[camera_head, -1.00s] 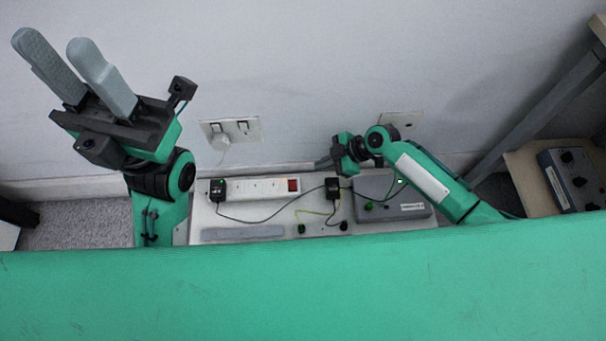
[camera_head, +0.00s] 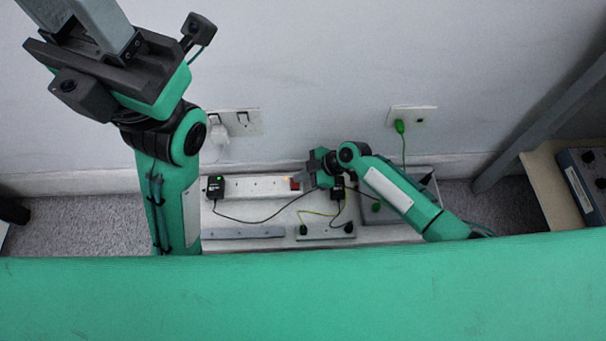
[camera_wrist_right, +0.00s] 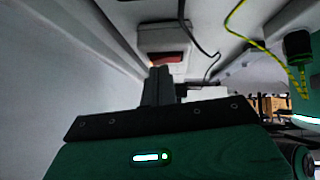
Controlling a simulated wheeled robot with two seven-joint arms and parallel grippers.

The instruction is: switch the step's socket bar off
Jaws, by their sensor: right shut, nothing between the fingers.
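The white socket bar (camera_head: 258,187) lies along the bench-like step by the wall, with a black adapter (camera_head: 216,187) plugged in at its left end. Its red rocker switch (camera_head: 295,184) is at the right end, partly covered by my right gripper (camera_head: 304,178). In the right wrist view the red switch (camera_wrist_right: 166,59) shows just beyond the fingertips of my right gripper (camera_wrist_right: 160,72). Those fingers are shut and empty; contact with the switch is unclear. My left gripper (camera_head: 84,14) is raised at the upper left, fingers apart, tips out of frame.
A second black adapter (camera_head: 338,190) and its cables lie right of the bar. A grey box (camera_head: 425,190) stands behind my right forearm. Wall sockets (camera_head: 242,121) with a white plug are above, and a green plug (camera_head: 400,126) is further right. A green surface (camera_head: 300,290) fills the foreground.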

